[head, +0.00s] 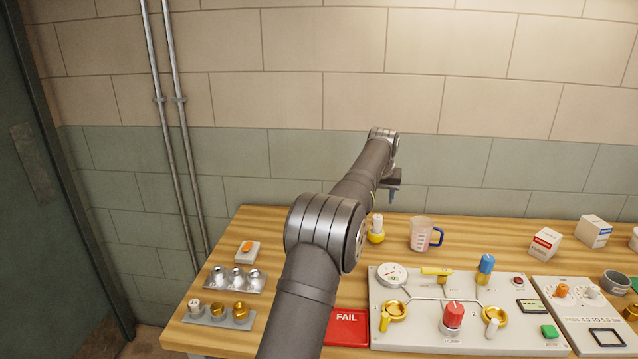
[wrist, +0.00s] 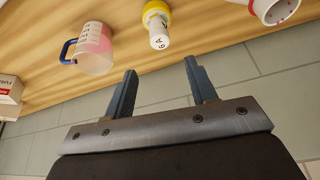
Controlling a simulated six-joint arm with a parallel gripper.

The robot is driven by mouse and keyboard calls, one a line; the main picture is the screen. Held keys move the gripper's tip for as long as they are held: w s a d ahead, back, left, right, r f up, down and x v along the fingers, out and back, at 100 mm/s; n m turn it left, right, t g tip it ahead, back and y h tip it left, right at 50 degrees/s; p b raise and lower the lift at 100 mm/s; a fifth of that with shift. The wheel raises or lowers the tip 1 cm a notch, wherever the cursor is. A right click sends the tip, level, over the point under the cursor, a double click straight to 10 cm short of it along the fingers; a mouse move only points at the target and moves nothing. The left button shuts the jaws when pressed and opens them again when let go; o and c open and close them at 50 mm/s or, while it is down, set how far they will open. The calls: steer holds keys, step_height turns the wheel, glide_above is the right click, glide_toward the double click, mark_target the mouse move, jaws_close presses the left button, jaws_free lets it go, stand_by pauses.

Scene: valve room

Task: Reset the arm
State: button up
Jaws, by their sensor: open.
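My arm stretches over the wooden bench (head: 225,270) toward its back edge in the head view. My gripper (head: 393,192) is at the arm's far end, near the wall and above the back of the bench, partly hidden by the arm. In the wrist view my gripper (wrist: 160,68) shows two dark blue fingers spread apart with nothing between them. A white-topped yellow piece (wrist: 158,25) stands on the bench beyond the fingertips; it also shows beside my arm in the head view (head: 376,232).
A measuring jug with a blue handle (head: 420,234) stands right of the yellow piece. A valve panel (head: 400,335) and red FAIL plate (head: 347,328) lie in front. Silver domes (head: 237,279) and brass parts (head: 228,312) sit left. Small boxes (head: 545,243) stand right.

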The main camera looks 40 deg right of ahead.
mark_target(378, 216)
steer(key=x, duration=1.1)
steer(key=shift+f, duration=0.25)
steer(key=shift+w+d, duration=0.1)
steer(key=shift+d, duration=0.05)
steer(key=shift+r, duration=1.55)
